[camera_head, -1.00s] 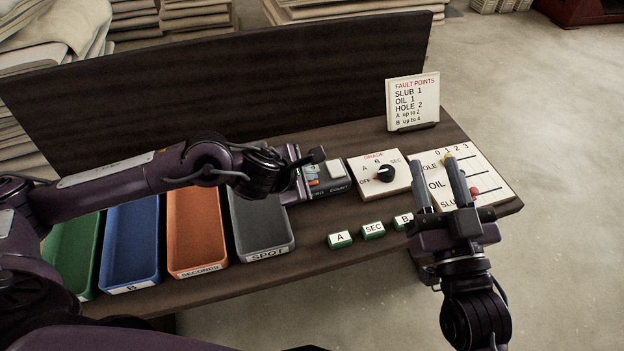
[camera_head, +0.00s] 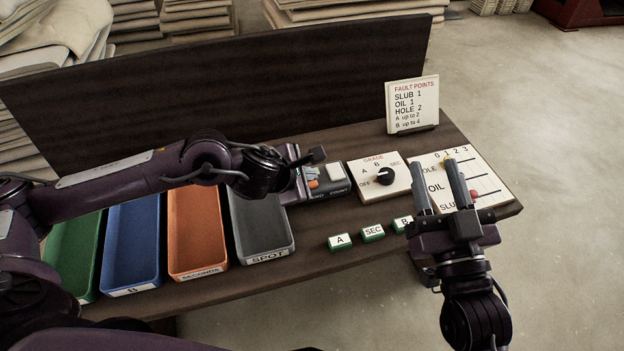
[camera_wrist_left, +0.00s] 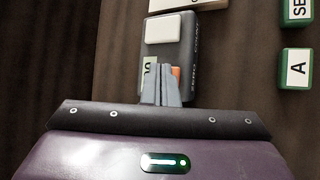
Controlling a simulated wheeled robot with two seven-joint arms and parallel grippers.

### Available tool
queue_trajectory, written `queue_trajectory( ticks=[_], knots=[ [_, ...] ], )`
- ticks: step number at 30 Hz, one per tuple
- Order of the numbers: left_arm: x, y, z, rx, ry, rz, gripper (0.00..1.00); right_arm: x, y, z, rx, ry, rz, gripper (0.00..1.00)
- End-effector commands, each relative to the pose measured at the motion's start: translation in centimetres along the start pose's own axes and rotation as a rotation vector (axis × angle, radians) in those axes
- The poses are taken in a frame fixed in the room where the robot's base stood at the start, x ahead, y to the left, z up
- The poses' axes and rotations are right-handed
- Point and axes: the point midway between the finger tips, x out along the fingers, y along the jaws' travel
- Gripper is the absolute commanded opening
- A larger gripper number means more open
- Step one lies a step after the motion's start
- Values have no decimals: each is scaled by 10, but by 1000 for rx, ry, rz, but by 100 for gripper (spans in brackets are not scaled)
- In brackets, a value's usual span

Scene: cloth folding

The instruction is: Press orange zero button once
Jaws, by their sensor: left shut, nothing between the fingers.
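A grey counter unit (camera_head: 328,192) lies on the table. It has a white count button (camera_head: 336,171), a small display and an orange zero button (camera_head: 313,184). In the left wrist view the orange button (camera_wrist_left: 176,72) shows just right of my left fingertips, partly covered by them. My left gripper (camera_head: 304,176) is shut and empty, with its fingertips (camera_wrist_left: 161,72) over the unit between display and button. I cannot tell whether they touch it. My right gripper (camera_head: 440,182) is open and empty above the scoring board's left side.
A grade dial (camera_head: 394,164) is right of the counter, then the scoring board (camera_head: 490,199). Labelled green blocks (camera_head: 340,241) lie in front. Coloured trays (camera_head: 196,230) fill the left. A fault points sign (camera_head: 411,103) stands behind. Dark table is bare around the blocks.

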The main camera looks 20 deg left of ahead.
Motion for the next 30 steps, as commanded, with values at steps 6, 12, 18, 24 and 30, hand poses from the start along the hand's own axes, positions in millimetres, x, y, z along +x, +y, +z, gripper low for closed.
queue_trajectory(
  ticks=[6,12,18,24,30],
  knots=[
    [-3,2,2,1,0,0,0,1,0,-2,0,0,0,40],
    [-4,2,3,1,0,0,0,1,0,-3,0,0,0,40],
    [-14,11,11,1,-1,1,0,4,0,-15,0,0,0,40],
    [-29,21,21,1,-1,0,0,8,-1,-30,0,0,0,40],
    [-38,28,28,0,-1,0,0,11,-1,-39,0,0,0,40]
  ],
)
